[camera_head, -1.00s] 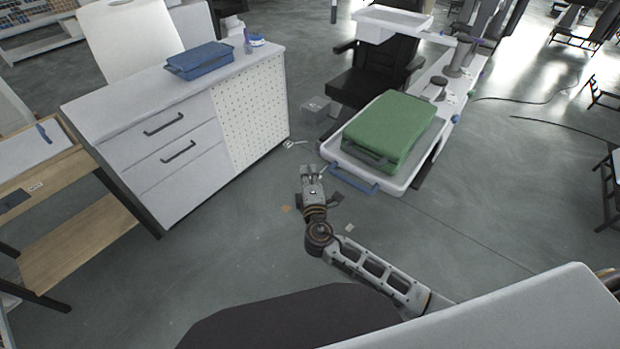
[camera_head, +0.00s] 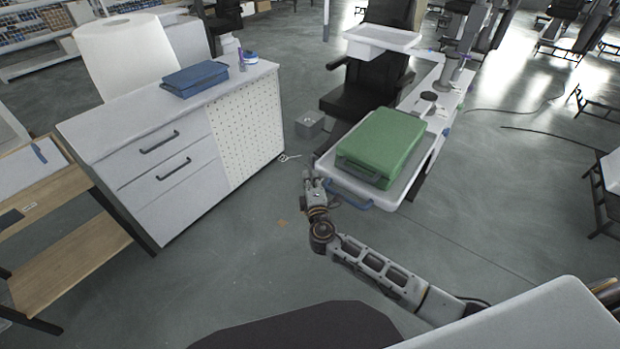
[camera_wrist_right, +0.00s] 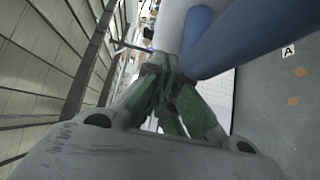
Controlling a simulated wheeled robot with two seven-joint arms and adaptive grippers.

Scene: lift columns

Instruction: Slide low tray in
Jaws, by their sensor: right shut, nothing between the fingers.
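The low tray (camera_head: 408,178) is white with a blue handle (camera_head: 343,192) along its front edge and stands out from the lift column (camera_head: 455,75). A green case (camera_head: 383,140) lies on it. My right gripper (camera_head: 309,176) is shut and empty, at the left end of the handle by the tray's front left corner. In the right wrist view the fingers (camera_wrist_right: 170,95) are close below the blue handle (camera_wrist_right: 212,45), with the white tray (camera_wrist_right: 172,22) behind. I cannot tell whether they touch. My left gripper is not in view.
A higher white tray (camera_head: 382,40) sits on the column above, before a black chair (camera_head: 365,88). A white drawer cabinet (camera_head: 185,150) with a blue case (camera_head: 194,79) stands left. A small grey box (camera_head: 310,124) is on the floor. Floor in front is clear.

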